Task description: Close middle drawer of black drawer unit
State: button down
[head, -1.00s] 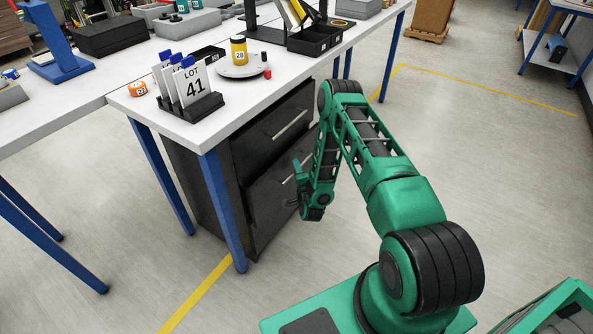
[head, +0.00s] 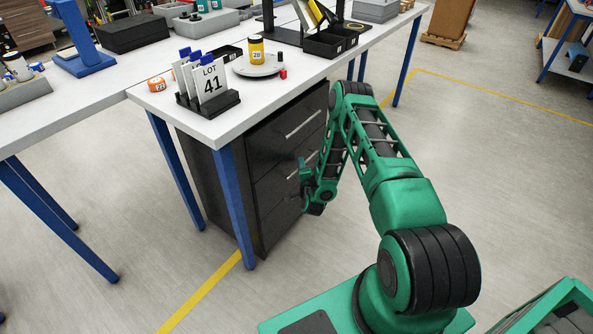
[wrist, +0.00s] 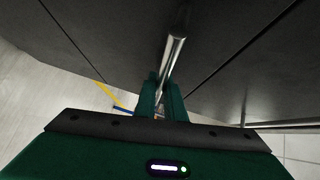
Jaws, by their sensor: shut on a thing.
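The black drawer unit (head: 208,190) stands under the near end of the white workbench. Its middle drawer (head: 274,190) looks about flush with the drawer above. My gripper (head: 305,174) is at the front of the middle drawer, partly hidden by my own wrist in the head view. In the wrist view, the green fingers of my gripper (wrist: 162,92) are shut on the middle drawer's metal bar handle (wrist: 177,45). The drawer face (wrist: 215,40) fills much of that view. The fingers hide the near end of the handle.
The workbench (head: 200,130) carries a LOT 41 card holder (head: 208,104), a round plate (head: 258,70) with a yellow jar, and black bins. A blue table leg (head: 235,210) stands beside the unit's front corner.

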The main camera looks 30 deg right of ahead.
jog(key=shift+w+a, duration=0.15)
jog(key=shift+a, duration=0.05)
jog(key=c, duration=1.9)
grip_release()
jog(key=shift+w+f, duration=0.1)
jog(key=shift+o, duration=0.2)
jog(key=shift+w+r, duration=0.1)
jog(key=shift+r, duration=0.1)
jog(key=f+v, duration=0.1)
jog(key=v, duration=1)
jog(key=shift+r, duration=0.2)
jog(key=shift+d, duration=0.1)
